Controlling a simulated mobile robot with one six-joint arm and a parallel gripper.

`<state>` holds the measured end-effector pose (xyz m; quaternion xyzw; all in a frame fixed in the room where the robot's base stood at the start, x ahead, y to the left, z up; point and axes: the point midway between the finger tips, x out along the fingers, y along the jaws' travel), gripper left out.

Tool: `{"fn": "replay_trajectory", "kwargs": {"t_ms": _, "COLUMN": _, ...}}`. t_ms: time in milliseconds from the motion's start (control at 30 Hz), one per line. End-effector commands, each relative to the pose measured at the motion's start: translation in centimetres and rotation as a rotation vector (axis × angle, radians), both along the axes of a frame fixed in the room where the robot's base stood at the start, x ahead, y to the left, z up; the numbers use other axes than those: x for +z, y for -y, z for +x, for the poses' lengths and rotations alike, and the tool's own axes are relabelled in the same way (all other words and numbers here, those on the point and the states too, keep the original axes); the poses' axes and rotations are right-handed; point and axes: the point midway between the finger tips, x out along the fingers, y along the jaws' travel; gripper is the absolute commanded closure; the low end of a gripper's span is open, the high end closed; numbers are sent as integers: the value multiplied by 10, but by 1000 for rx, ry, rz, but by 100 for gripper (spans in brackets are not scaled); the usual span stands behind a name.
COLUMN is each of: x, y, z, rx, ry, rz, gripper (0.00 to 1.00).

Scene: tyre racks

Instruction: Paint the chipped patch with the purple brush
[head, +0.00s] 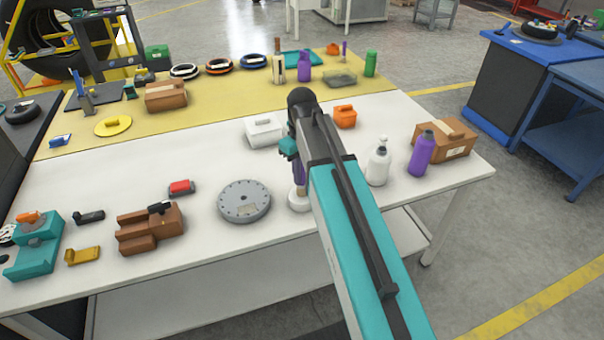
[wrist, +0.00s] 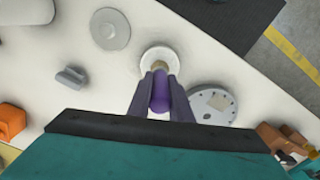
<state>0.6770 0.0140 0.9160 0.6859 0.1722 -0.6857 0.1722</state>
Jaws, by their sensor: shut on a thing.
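My gripper (head: 297,160) is shut on the purple brush (head: 299,172), which points bristles down. In the wrist view the brush handle (wrist: 160,95) lies between the two fingers of my gripper (wrist: 160,80). The pale bristles are at a small round white dish (head: 299,206), also in the wrist view (wrist: 146,56); I cannot tell whether they touch it. A grey round plate (head: 234,196) lies left of the dish in the head view and right of it in the wrist view (wrist: 202,98).
A red block (head: 181,187) and a brown stepped block (head: 150,230) stand left of the plate. The white tabletop around the plate is clear.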

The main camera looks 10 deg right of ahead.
Motion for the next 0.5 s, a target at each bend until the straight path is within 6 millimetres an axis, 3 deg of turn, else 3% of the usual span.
{"fn": "replay_trajectory", "kwargs": {"t_ms": 500, "x": -4, "y": 1, "z": 0, "rx": -1, "ry": 0, "rz": 0, "gripper": 100}}
